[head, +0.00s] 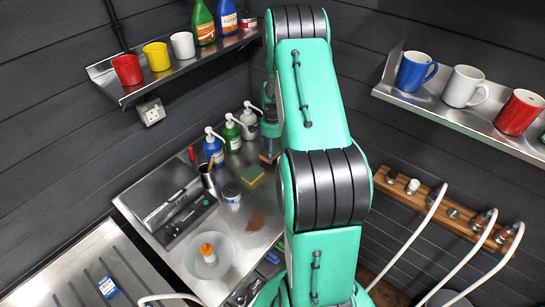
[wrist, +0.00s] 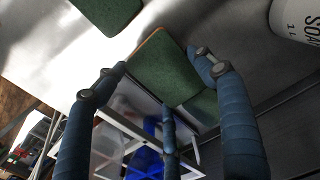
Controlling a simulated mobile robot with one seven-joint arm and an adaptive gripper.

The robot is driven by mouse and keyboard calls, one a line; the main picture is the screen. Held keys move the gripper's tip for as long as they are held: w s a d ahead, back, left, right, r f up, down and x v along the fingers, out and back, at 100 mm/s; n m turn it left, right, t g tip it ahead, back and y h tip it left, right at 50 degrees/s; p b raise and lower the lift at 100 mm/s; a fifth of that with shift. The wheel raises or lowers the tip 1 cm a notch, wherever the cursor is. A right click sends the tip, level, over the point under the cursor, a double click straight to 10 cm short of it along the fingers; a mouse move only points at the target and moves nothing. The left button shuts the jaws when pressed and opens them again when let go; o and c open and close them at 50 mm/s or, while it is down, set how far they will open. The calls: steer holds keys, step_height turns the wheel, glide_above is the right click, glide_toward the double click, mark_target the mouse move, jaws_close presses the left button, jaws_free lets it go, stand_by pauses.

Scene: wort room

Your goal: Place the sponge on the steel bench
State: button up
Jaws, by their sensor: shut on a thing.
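My gripper (head: 269,152) is over the back right of the steel bench (head: 276,200), partly hidden by my arm in the head view. In the wrist view, my gripper (wrist: 160,82) is shut on a green sponge (wrist: 165,65) with an orange-brown edge. Whether it touches the bench I cannot tell. A second sponge, green-topped with yellow sides (head: 252,174), lies flat on the bench just left of the gripper. That green sponge also shows at the top of the wrist view (wrist: 106,12), apart from the held one.
Pump bottles, including a green one (head: 231,134), stand along the wall. A metal pot (head: 209,181), a blue-lidded jar (head: 231,193), a brown patch (head: 256,220) and a round bowl (head: 220,262) with an orange-capped bottle are on the bench. A mug shelf (head: 180,68) hangs above.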

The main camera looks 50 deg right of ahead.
steer(key=shift+f, duration=1.7)
steer(key=shift+f, duration=0.15)
steer(key=o, duration=0.8)
steer(key=shift+c, duration=0.2)
step_height(320, 180, up, 12)
steer(key=shift+r, duration=0.1)
steer(key=shift+r, duration=0.1)
